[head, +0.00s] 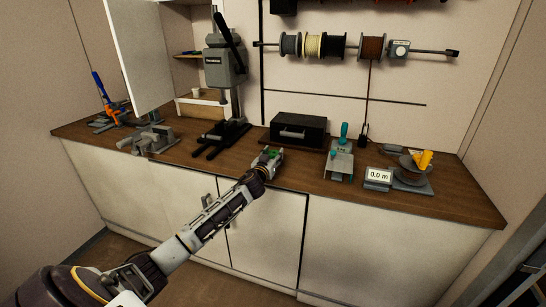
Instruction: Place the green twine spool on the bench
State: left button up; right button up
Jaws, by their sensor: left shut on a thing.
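My left arm reaches from the lower left to the front edge of the wooden bench (225,160). My left gripper (271,156) is over the front part of the bench top, in front of the black box. It is shut on a small green thing (273,152), which looks like the green twine spool. The fingers hide most of the spool. I cannot tell whether it touches the bench top. My right gripper is not in view.
A drill press (226,68) stands behind left and a black box (298,131) behind. To the right are a grey device with teal handles (340,158), a display (378,178) and a winder (412,180). A vise (148,139) stands left. Spools hang on a wall rod (435,51).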

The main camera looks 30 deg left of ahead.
pick_arm(q)
jog(key=shift+f, duration=0.1)
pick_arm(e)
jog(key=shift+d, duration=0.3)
pick_arm(q)
jog(key=o, duration=1)
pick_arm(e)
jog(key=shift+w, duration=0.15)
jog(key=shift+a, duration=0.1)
